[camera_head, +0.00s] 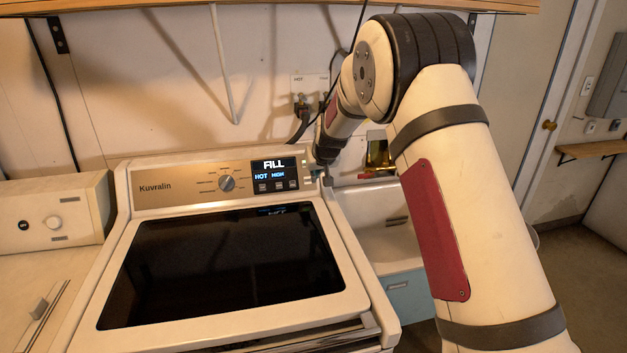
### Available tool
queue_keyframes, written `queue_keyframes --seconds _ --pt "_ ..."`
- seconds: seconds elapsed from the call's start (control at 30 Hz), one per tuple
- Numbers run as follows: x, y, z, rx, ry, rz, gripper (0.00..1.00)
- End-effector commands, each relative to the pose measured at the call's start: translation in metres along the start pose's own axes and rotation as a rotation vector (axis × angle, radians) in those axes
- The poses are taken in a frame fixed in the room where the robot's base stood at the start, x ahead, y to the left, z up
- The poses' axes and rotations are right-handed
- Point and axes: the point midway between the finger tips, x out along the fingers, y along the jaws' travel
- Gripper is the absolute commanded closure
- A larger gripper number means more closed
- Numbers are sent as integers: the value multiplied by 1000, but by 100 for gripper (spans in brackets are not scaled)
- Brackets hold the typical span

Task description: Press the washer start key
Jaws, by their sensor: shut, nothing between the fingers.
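The white washer (225,265) has a dark glass lid and a brown control panel (150,200) marked Kuvralin. Its display (274,171) reads FILL, with HOT and HIGH below. A round dial (227,184) sits left of the display, and small keys (278,186) lie under it. My gripper (316,172) is small in view, shut and empty, at the right end of the panel. It lies at or very near the panel's right edge, and I cannot tell whether it touches. I cannot make out which key is the start key; my gripper may hide part of that end.
A utility sink (385,228) stands right of the washer, with a blue front below. Another white appliance (50,215) stands at the left. Hose taps (300,104) are on the wall behind, and a wooden shelf (270,8) runs above.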

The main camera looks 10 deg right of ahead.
Motion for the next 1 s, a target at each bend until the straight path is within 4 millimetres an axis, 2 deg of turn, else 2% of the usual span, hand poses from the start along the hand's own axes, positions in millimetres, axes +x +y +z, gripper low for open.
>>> queue_keyframes --seconds 0.1,0.3,1.0 --pt "-19 0 0 -1 0 0 100" --pt "-36 0 1 -1 -2 0 100" --pt "-40 0 1 0 -2 0 100"
